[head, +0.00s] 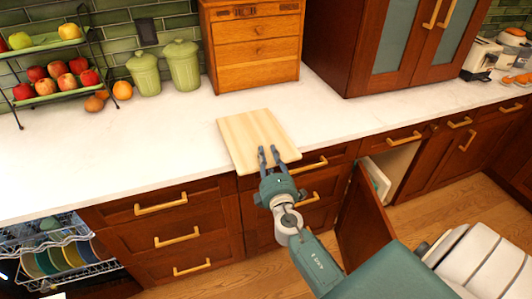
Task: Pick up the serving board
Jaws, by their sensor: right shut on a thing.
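The serving board (254,137) is a flat, pale wooden rectangle at the front edge of the white counter. Its near end reaches the counter's edge. My right gripper (268,154) is at the board's near edge, with its two fingers shut on it. I cannot tell whether the board is lifted off the counter or still rests on it. My left gripper is out of view.
A wooden drawer box (253,47) stands behind the board. Green canisters (183,66) and a fruit rack (56,70) stand to the left. An open cabinet door (362,222) juts out right of my arm. The dishwasher (62,255) is open at lower left.

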